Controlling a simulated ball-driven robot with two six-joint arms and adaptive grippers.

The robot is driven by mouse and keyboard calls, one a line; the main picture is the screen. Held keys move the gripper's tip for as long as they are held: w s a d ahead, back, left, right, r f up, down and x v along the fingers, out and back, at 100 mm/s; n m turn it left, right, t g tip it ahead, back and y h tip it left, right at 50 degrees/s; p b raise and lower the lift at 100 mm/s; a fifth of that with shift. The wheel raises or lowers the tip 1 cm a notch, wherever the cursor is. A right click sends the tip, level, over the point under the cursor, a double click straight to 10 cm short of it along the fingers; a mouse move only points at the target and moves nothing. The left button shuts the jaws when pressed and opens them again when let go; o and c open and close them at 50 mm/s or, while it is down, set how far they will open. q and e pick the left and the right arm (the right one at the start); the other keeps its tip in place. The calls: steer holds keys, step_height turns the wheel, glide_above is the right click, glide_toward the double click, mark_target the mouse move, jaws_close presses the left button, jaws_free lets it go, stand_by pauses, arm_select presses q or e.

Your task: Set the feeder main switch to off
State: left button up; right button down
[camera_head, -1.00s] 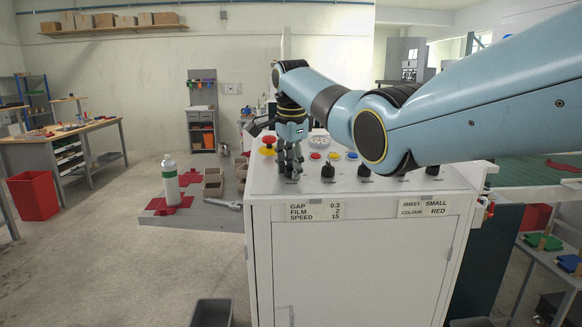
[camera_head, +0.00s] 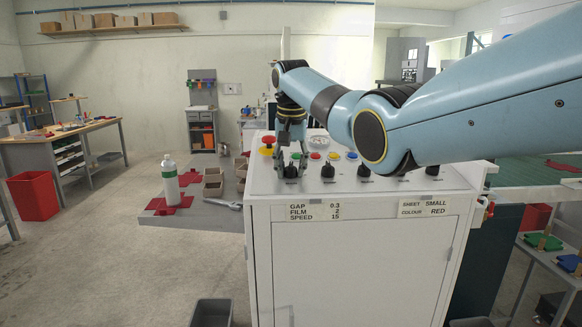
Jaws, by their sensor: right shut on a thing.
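The control panel (camera_head: 385,183) is the grey top of a white cabinet. A row of black rotary switches lies along its front; small labels under them are too small to read. My right gripper (camera_head: 291,163) points down at the leftmost black switch (camera_head: 291,172), with its fingers at either side of the knob's upper part. It is shut on that switch, though the exact contact is hard to see. The second switch (camera_head: 327,171) stands free to its right. My left gripper is not in view.
Green, red, yellow and blue buttons (camera_head: 315,156) sit behind the switches. My right arm covers the panel's back right. A white bottle (camera_head: 169,180) stands on a low grey shelf at left.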

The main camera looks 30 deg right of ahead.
steer(key=shift+r+n, duration=0.1)
steer(key=shift+n, duration=0.8)
steer(key=c, duration=0.9)
jaws_free()
steer(key=shift+c, duration=0.2)
steer(key=v, duration=1.2)
steer(key=shift+a, duration=0.1)
